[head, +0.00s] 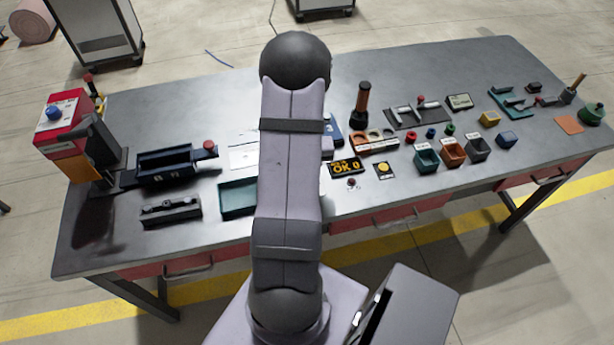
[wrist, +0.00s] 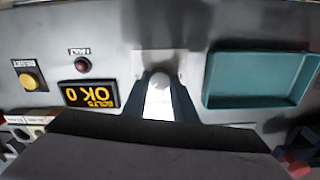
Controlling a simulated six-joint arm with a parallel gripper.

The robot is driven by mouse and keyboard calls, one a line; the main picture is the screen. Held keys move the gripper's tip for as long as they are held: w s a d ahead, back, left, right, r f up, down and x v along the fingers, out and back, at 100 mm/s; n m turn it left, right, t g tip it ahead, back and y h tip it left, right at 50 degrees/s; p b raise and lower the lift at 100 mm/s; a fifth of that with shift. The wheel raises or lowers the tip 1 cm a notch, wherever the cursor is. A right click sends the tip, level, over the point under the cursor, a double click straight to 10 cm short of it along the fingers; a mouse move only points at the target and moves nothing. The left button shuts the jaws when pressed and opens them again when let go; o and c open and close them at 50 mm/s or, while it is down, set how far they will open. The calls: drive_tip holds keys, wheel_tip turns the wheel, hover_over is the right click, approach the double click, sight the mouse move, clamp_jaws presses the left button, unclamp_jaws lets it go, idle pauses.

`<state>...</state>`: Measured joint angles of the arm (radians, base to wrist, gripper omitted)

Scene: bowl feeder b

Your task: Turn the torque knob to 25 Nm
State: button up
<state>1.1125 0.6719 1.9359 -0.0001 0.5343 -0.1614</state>
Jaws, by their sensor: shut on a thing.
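In the wrist view a pale rounded knob (wrist: 158,98) stands in front of a light plate (wrist: 160,62) on the grey surface. I take it for the torque knob; no scale or Nm marking can be read on it. The two dark fingers of my gripper (wrist: 160,84) are on either side of the knob and shut on it. In the head view my own arm hides the gripper and the knob.
Left of the knob in the wrist view are a display reading OK 0 (wrist: 88,95), a dark red lamp (wrist: 82,64) and a yellow button (wrist: 29,80). A teal tray (wrist: 207,88) lies close on the right. Coloured bins (head: 427,159) stand further right in the head view.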

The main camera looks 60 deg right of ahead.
drive_tip(key=m, duration=0.7)
idle(0.6)
drive_tip(key=o, duration=1)
drive_tip(key=shift+o, duration=0.2)
drive_tip(key=shift+r, duration=0.1)
drive_tip(key=shift+r+b, duration=0.85)
drive_tip(key=shift+r, duration=2.8)
